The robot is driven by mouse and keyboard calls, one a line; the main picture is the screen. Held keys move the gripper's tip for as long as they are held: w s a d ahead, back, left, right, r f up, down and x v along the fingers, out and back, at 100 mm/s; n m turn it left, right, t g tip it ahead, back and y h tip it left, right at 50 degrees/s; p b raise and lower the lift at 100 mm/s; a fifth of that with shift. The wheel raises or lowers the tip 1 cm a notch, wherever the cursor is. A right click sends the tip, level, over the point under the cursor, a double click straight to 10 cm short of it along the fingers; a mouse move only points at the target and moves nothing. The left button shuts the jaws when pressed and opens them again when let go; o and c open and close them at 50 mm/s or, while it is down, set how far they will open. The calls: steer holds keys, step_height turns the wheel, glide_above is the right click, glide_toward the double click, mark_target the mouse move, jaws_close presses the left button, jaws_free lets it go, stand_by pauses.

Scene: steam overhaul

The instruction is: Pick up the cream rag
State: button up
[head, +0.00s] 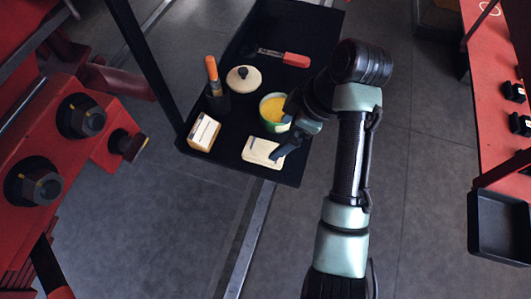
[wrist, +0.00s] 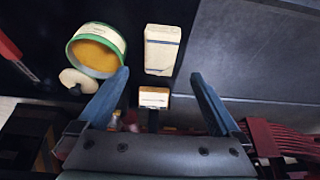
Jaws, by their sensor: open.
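The cream rag (head: 262,151) is a folded pale cloth with a dark stripe. It lies flat near the front edge of the black tray (head: 228,167). In the wrist view the rag (wrist: 161,52) shows ahead of the fingertips, roughly centred between them. My gripper (head: 284,146) is at the rag's right side in the head view. In the wrist view my gripper (wrist: 160,74) has its two blue fingers spread wide with nothing held between them. I cannot tell the exact height of the fingertips above the rag.
A green tin with yellow contents (head: 273,110) stands just behind the rag. A small labelled box (head: 203,132) is to its left. A cream lid (head: 243,79), an orange-handled item in a dark holder (head: 213,80) and a red-handled tool (head: 295,60) lie farther back.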

mark_target(264, 150)
steer(key=b+x, duration=0.2)
steer(key=x, duration=0.2)
steer(key=shift+a+f+b, duration=0.2)
steer(key=shift+f+b, duration=0.15)
steer(key=x, duration=0.4)
steer(key=shift+a+b, duration=0.2)
steer(key=shift+b, duration=0.1)
steer(key=shift+f, duration=0.3)
steer(key=c, duration=1.3)
step_height(264, 150, up, 11)
steer(key=p, duration=0.4)
steer(key=shift+f+p, duration=0.2)
steer(key=shift+p, duration=0.1)
